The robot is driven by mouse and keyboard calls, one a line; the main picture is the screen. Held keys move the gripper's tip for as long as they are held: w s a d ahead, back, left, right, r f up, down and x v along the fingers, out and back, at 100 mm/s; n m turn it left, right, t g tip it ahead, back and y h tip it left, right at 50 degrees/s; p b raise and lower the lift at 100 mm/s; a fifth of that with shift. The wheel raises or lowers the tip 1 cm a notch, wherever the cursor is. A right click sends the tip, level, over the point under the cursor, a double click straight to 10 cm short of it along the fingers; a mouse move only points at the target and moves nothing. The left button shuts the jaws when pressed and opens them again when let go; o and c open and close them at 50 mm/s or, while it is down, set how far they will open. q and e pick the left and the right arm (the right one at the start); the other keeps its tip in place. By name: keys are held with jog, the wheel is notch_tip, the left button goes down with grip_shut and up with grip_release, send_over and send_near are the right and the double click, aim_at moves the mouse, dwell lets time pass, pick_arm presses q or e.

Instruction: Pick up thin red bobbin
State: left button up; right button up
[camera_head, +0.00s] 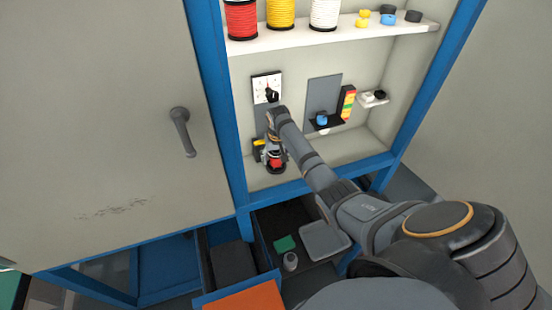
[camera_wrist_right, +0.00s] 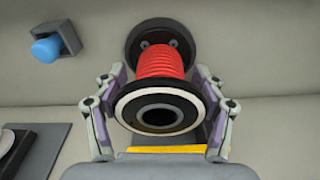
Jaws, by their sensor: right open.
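The red bobbin (camera_wrist_right: 160,62) fills the middle of the right wrist view, with red cord between a dark far flange and a near flange with a white ring. My right gripper (camera_wrist_right: 158,78) is open, with one finger on each side of the bobbin. I cannot tell whether the fingers touch it. In the head view a small red part of the bobbin (camera_head: 276,161) shows low inside the cabinet, at my right gripper (camera_head: 273,153), which partly hides it. My left gripper is not in view.
Large red (camera_head: 241,18), yellow (camera_head: 281,13) and white (camera_head: 323,13) spools stand on the shelf (camera_head: 350,33) above. A blue piece (camera_head: 321,118) sits on a dark bracket to the right. An open drawer (camera_head: 262,232) lies below. The cabinet's blue frame (camera_head: 232,130) borders the opening.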

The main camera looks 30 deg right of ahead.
jog(key=shift+c, duration=1.2)
jog(key=c, duration=0.6)
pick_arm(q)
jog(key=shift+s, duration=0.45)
pick_arm(e)
jog(key=shift+r, duration=0.1)
jog(key=shift+c, duration=0.2)
